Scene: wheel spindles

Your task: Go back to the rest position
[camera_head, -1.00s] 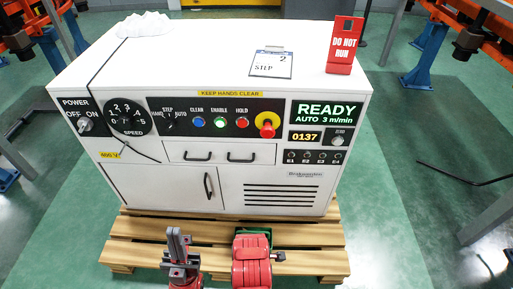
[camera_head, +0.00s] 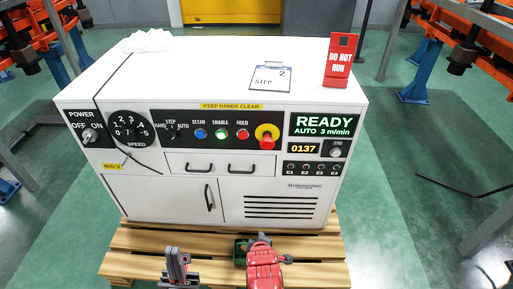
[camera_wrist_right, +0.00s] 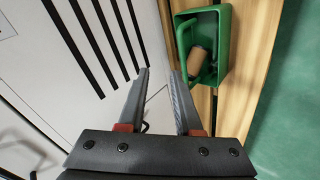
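My left gripper (camera_head: 178,265) is at the bottom of the head view, in front of the pallet, with its grey fingers upward. I cannot tell whether it is open or shut, and I see nothing held in it. My right arm (camera_head: 264,268) shows red at the bottom, and it hides its own gripper there. In the right wrist view, my right gripper (camera_wrist_right: 161,76) has its two grey fingers apart with nothing between them. The white machine (camera_head: 160,205) stands on a wooden pallet (camera_head: 150,240) ahead of both arms.
A green bin (camera_wrist_right: 227,50) holding a brown cylinder (camera_wrist_right: 199,62) sits beside the right gripper; part of the bin shows in the head view (camera_head: 240,247). A red DO NOT RUN sign (camera_head: 340,60) and a STEP card (camera_head: 270,78) are on the machine top.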

